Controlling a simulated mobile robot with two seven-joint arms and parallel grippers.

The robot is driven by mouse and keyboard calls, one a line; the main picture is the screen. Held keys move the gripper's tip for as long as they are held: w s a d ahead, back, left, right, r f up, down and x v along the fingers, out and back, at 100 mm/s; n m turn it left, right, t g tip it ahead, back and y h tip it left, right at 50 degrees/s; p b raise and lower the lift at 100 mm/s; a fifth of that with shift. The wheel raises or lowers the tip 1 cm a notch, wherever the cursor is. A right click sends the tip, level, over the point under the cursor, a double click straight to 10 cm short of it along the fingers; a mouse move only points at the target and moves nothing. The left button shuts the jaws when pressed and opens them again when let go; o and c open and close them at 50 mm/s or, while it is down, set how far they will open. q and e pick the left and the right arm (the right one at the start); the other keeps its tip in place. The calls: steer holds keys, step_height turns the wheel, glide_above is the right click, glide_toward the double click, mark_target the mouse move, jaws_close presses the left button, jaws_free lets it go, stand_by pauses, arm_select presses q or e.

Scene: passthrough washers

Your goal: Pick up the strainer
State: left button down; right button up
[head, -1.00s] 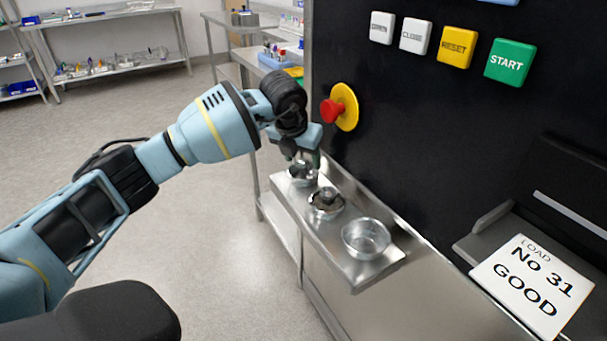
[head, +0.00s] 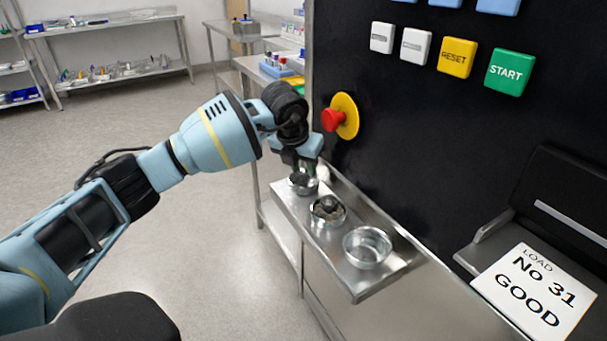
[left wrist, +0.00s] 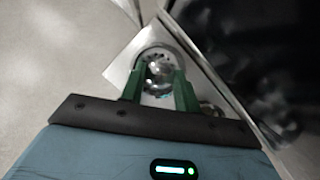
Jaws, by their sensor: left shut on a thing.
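A round, shiny metal strainer (left wrist: 158,70) shows between the green fingers in the left wrist view. In the head view it is at the far end of the steel shelf (head: 347,279), in or over the farthest metal bowl (head: 304,188), largely hidden by my gripper. My left gripper (head: 301,171) points down and is shut on it; its fingers (left wrist: 158,82) sit on either side of it. I cannot tell whether the strainer touches the bowl. My right gripper is not in view.
A middle bowl (head: 328,212) with a dark part inside and a near, empty-looking bowl (head: 367,247) stand on the shelf. A black panel with a red stop knob (head: 332,119) rises close behind. A white card reading "LOAD No 31 GOOD" (head: 535,290) lies at right.

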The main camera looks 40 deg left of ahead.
mark_target(302, 171)
arm_select(q)
steer(key=shift+r, duration=0.15)
steer(key=shift+s+r, duration=0.1)
steer(key=shift+r, duration=0.1)
step_height(302, 171, up, 6)
steer(key=shift+r+p, duration=0.1)
steer(key=shift+p, duration=0.25)
steer(key=s+a+b, duration=0.1)
steer(key=s+a, duration=0.2)
steer(key=s, duration=0.6)
steer(key=s+a+b, duration=0.1)
steer(key=s+a, duration=0.3)
steer(key=s, duration=0.5)
steer(key=shift+a, duration=0.3)
steer(key=shift+s, duration=0.15)
